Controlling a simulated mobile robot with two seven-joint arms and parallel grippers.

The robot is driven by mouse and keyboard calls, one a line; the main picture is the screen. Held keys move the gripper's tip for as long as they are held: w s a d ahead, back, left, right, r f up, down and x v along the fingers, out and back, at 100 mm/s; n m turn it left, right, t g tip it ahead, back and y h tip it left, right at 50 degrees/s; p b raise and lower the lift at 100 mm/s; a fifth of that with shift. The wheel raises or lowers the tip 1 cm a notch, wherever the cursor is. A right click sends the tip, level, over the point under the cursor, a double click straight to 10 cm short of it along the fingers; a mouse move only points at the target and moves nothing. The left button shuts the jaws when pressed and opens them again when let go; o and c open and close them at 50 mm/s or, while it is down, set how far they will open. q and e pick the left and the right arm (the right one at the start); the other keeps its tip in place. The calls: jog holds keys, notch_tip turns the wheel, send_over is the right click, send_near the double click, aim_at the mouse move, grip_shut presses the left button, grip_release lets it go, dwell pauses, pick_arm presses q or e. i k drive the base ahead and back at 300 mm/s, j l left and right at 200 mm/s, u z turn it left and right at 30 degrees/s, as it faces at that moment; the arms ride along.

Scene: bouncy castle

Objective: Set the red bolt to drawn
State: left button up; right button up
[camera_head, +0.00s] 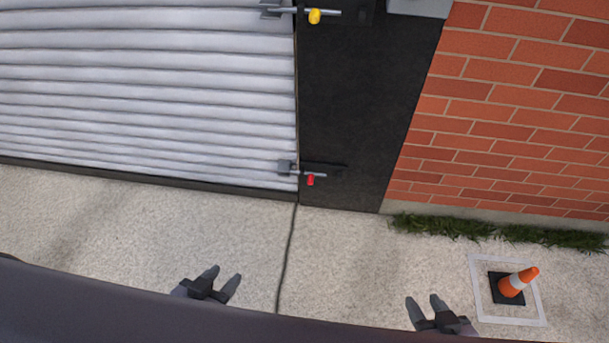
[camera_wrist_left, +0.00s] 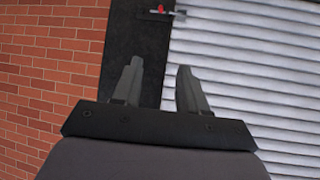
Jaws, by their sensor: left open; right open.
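The red bolt (camera_head: 310,180) has a small red knob on a grey bar, low on the edge between the white slatted shutter (camera_head: 150,100) and the dark post (camera_head: 350,110). Its bar spans the gap into a grey bracket on the shutter side. The red knob also shows in the left wrist view (camera_wrist_left: 160,9), at the top, beyond the fingers. My left gripper (camera_head: 223,283) is open and empty, in front of the shutter and apart from the bolt. My right gripper (camera_head: 424,308) is open and empty, further right and apart from everything.
A second bolt with a yellow knob (camera_head: 314,16) sits higher on the same edge. A brick wall (camera_head: 520,110) stands right of the post, with a grass strip (camera_head: 480,228) at its foot. The pale paving (camera_head: 340,250) before the bolt is clear.

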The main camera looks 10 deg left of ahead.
aim_at(311, 174)
jog(key=z, duration=0.45)
jog(key=i+j+z, duration=0.1)
jog(key=j+z, duration=0.3)
jog(key=i+j+z, duration=0.1)
jog(key=z, duration=0.3)
jog(key=j+z, duration=0.4)
jog(key=j, duration=1.35)
jog(key=j+z, duration=0.1)
jog(key=j, duration=0.8)
jog(key=k, duration=0.05)
